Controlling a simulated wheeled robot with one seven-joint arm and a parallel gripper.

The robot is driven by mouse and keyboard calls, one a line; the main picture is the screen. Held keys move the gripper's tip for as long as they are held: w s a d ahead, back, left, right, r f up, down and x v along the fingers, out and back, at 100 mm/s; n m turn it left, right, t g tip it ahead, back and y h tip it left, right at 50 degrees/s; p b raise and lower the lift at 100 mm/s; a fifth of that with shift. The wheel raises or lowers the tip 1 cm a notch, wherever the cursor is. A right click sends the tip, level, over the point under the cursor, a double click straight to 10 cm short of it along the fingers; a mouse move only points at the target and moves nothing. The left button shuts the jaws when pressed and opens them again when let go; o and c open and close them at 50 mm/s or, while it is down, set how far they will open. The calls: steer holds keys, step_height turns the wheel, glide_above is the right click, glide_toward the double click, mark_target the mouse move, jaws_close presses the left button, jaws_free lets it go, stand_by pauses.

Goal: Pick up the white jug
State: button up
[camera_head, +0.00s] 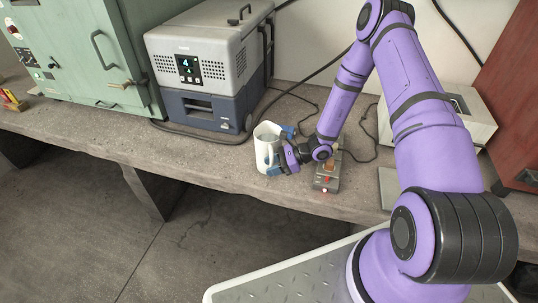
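The white jug (266,150) stands upright on the concrete bench, near its front edge and left of my arm. My gripper (280,151) is at the jug's right side, with its blue fingers spread apart. One finger is in front of the jug's lower right side. The other is at the jug's far right side, where its tip is partly hidden. I cannot tell whether either finger touches the jug.
A grey machine (208,65) with a display stands behind the jug to the left. A small grey device (327,180) with a red part is right of my gripper. Cables cross the bench behind. A green cabinet (70,50) stands far left. The bench front left is mostly clear.

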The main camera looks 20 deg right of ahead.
jaws_close()
stand_by(1.2)
